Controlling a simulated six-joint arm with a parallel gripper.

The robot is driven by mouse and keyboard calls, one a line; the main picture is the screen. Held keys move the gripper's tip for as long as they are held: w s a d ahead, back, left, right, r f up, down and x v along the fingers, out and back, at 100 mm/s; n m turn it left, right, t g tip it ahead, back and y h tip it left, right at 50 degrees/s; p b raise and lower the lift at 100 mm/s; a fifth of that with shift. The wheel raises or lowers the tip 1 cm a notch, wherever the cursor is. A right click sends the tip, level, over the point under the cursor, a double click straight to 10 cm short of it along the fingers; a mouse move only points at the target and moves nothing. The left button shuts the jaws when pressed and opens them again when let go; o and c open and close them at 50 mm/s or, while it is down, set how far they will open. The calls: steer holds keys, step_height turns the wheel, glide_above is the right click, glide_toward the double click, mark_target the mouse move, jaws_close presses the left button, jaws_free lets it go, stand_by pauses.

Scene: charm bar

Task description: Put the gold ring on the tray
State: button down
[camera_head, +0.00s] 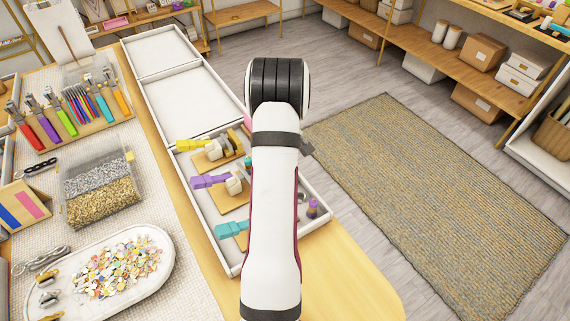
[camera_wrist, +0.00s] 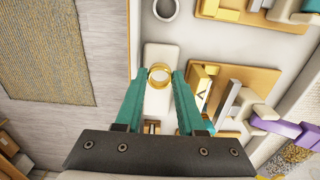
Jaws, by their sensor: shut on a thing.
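My gripper (camera_wrist: 159,77) has teal fingers, shut on the gold ring (camera_wrist: 159,86) at their tips in the wrist view. In the head view my arm hides the gripper and the ring. A long white tray (camera_head: 232,268) with several sections runs under my arm. An oval white tray (camera_head: 163,282) with many small colourful charms stands at the lower left.
The tray's near section holds wooden boards with yellow, purple (camera_head: 209,181) and teal (camera_head: 231,229) clamps. A purple bottle (camera_head: 312,208) stands at its right. The far sections (camera_head: 190,101) are empty. A clear bin of beads (camera_head: 101,190) stands left.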

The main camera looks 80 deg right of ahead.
steer(key=shift+f, duration=0.9)
stand_by(1.1)
steer(key=shift+c, duration=2.2)
jaws_free()
steer(key=shift+r, duration=0.1)
step_height(320, 180, up, 16)
steer(key=shift+f, duration=0.2)
